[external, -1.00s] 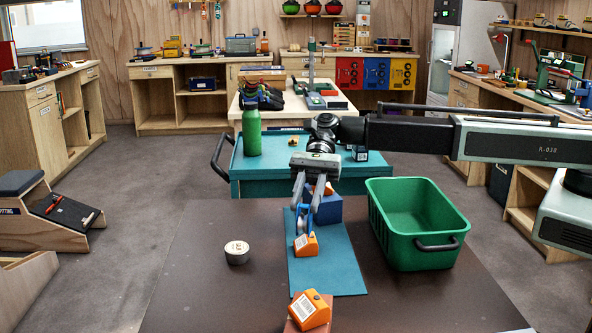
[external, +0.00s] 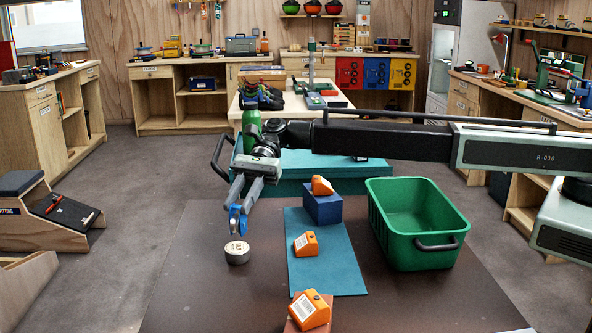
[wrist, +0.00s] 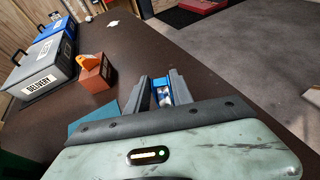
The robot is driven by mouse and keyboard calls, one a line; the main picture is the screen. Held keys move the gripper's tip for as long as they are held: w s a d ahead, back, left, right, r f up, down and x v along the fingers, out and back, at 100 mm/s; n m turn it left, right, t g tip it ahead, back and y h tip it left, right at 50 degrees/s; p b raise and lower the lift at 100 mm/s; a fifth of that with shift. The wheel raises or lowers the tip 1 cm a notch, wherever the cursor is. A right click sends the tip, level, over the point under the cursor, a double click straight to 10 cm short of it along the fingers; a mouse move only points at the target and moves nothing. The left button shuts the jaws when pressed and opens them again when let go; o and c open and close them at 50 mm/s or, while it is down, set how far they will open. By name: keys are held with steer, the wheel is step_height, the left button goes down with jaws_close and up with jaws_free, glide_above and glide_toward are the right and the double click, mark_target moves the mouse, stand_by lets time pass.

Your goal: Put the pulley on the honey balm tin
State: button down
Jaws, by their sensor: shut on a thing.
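The honey balm tin (external: 237,253) is a small, round, grey tin with a pale lid. It stands upright on the left part of the dark table. My gripper (external: 240,204) points down above it, shut on the blue pulley (external: 236,220). The pulley hangs between the fingertips over the tin's lid; I cannot tell whether its lower end touches it. In the wrist view the pulley (wrist: 162,90) shows blue and pale between the fingers of my gripper (wrist: 164,84). I cannot make out the tin in the wrist view.
On the dark table (external: 200,290), a teal mat (external: 335,270) holds an orange block (external: 305,244) and a blue block (external: 322,207) with an orange piece on top. A green bin (external: 400,250) stands right. Another orange block (external: 310,308) sits in front. The left front is clear.

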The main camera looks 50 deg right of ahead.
mark_target(237, 215)
steer(key=f+b, duration=0.4)
steer(key=shift+w+a, duration=0.3)
steer(key=shift+r, duration=0.25)
steer(key=shift+f, duration=0.25)
steer(key=c, duration=1.1)
jaws_free()
steer(key=shift+r, duration=0.1)
steer(key=shift+r, duration=0.1)
